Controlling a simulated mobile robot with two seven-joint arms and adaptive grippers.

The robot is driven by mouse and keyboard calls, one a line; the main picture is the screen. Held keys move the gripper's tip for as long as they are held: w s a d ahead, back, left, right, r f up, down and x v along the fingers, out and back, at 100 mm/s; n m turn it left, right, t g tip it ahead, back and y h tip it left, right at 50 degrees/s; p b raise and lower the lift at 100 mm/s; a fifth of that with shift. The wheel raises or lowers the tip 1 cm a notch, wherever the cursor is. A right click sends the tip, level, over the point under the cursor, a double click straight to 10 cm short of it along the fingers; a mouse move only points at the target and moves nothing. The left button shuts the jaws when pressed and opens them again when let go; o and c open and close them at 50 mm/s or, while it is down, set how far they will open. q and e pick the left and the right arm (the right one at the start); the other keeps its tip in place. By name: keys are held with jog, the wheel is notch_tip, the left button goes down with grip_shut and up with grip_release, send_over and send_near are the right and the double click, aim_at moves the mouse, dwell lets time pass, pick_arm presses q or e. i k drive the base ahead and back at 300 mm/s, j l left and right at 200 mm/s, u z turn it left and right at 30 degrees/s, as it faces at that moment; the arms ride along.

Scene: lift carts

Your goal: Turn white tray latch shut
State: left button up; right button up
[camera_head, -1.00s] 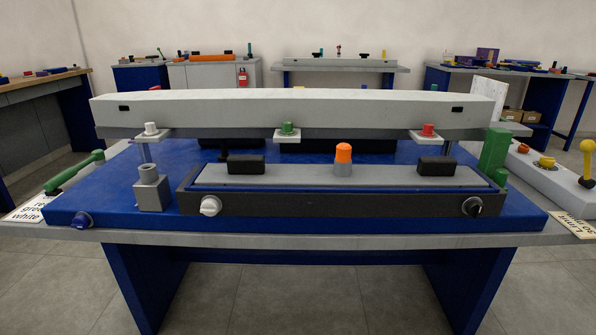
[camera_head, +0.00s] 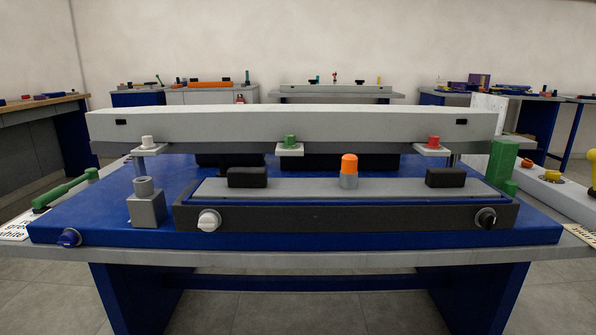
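The white tray latch (camera_head: 209,220) is a round white knob with a raised grip on the left end of the dark tray front (camera_head: 345,217). A black latch (camera_head: 485,218) sits on the right end of the same front. The tray holds a long grey bar (camera_head: 300,188) with two black blocks and an orange-topped peg (camera_head: 349,171). Whether the white latch is locked cannot be told from its angle. Neither of my grippers is in view.
A blue knob (camera_head: 69,237) is on the front left edge of the blue base (camera_head: 110,228). A grey block with a post (camera_head: 146,204) stands left of the tray. A long grey beam (camera_head: 290,125) spans behind it. A green lever (camera_head: 66,190) is at the left. Space before the bench is clear.

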aim_at(210, 220)
jog(key=j+u, duration=0.35)
jog(key=i+j+u, duration=0.1)
jog(key=u, duration=0.25)
jog(key=i+j+u, duration=0.15)
jog(key=j+u, duration=0.2)
